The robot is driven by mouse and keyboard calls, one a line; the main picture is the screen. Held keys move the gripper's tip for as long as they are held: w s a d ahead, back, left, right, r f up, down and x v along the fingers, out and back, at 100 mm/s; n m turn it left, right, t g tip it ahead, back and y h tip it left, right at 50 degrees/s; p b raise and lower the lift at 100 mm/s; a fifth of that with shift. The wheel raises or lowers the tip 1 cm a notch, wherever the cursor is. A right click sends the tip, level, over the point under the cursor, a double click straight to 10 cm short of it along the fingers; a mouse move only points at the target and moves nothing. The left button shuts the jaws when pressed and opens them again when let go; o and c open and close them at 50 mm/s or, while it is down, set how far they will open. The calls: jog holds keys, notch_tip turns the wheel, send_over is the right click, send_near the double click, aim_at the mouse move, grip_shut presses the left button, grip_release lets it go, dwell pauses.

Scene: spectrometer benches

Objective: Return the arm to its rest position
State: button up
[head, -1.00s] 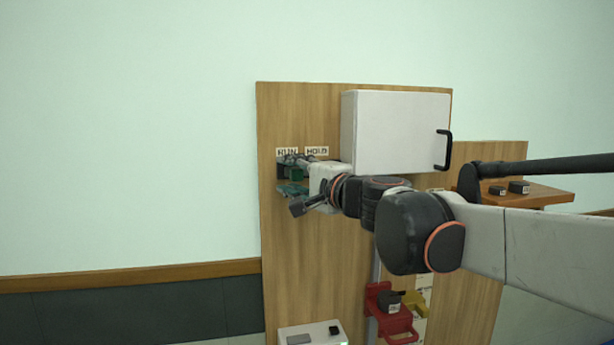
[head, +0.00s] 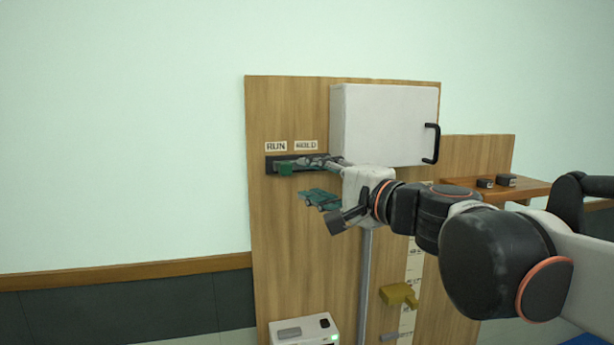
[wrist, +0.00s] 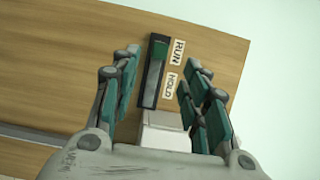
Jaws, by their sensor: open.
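My gripper (head: 312,180) is open and empty, with its teal fingers apart, in front of the wooden board (head: 285,235). In the wrist view its two fingers (wrist: 162,75) stand on either side of the dark slide switch, with space between. The black switch track (head: 271,165) sits under the RUN and HOLD labels in the head view. Its green slider (head: 286,169) is at the RUN end. One finger overlaps the HOLD end of the track in the head view. My arm reaches in from the lower right.
A white cabinet (head: 380,125) with a black handle stands out from the board just above my wrist. A wooden shelf (head: 530,190) with two small black blocks is behind my arm. A yellow bracket (head: 398,293) and a white box (head: 300,331) are below. The left side is open.

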jog(key=shift+s+d, duration=0.25)
jog(key=shift+s, duration=0.1)
jog(key=shift+f, duration=0.15)
